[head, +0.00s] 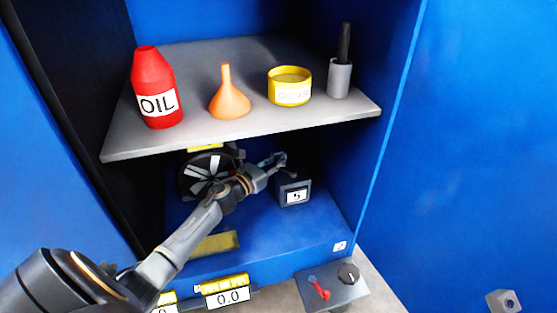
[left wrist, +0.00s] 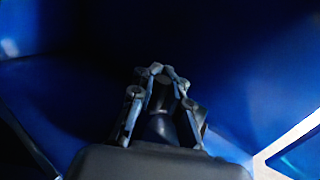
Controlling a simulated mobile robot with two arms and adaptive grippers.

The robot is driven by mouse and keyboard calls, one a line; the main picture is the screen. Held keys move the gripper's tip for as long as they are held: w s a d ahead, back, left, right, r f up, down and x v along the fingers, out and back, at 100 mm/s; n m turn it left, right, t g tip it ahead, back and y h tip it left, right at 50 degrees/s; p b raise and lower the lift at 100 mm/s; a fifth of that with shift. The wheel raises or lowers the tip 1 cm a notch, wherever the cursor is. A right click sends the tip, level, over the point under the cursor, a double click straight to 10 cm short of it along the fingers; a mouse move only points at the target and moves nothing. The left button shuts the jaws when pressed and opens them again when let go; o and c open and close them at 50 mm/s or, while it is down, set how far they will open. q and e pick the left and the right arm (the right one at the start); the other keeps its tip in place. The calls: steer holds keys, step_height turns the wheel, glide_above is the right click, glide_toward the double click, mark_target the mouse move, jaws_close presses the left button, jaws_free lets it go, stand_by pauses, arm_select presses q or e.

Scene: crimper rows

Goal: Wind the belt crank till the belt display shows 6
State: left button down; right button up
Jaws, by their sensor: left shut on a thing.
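The small grey box with a white display (head: 295,197) stands on the cabinet floor under the shelf. Its digit is small and looks like a 5, but I cannot read it surely. A dark crank arm (head: 287,174) shows just above the box. My left gripper (head: 279,160) reaches in from the left and is shut on the crank's handle, which its fingers mostly hide. In the left wrist view the fingers (left wrist: 160,92) close around a dark knob-like handle (left wrist: 160,125). My right gripper is not in view.
A grey shelf (head: 240,138) overhangs the arm, carrying a red oil bottle (head: 155,90), an orange funnel (head: 229,95), a yellow grease tin (head: 290,86) and a brush pot (head: 340,78). A black fan wheel (head: 196,172) is behind my arm. A red-lever panel (head: 330,290) sits in front.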

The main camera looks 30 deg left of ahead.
arm_select(q)
steer(key=shift+a, duration=0.3)
stand_by(0.5)
steer(key=c, duration=1.3)
jaws_free()
steer(key=shift+d, duration=0.1)
steer(key=shift+s, duration=0.25)
steer(key=shift+s+a, duration=0.2)
steer(key=shift+s, duration=0.95)
steer(key=shift+s+a, duration=0.25)
steer(key=shift+s, duration=0.95)
steer(key=shift+s+a, duration=0.2)
steer(key=shift+s, duration=0.95)
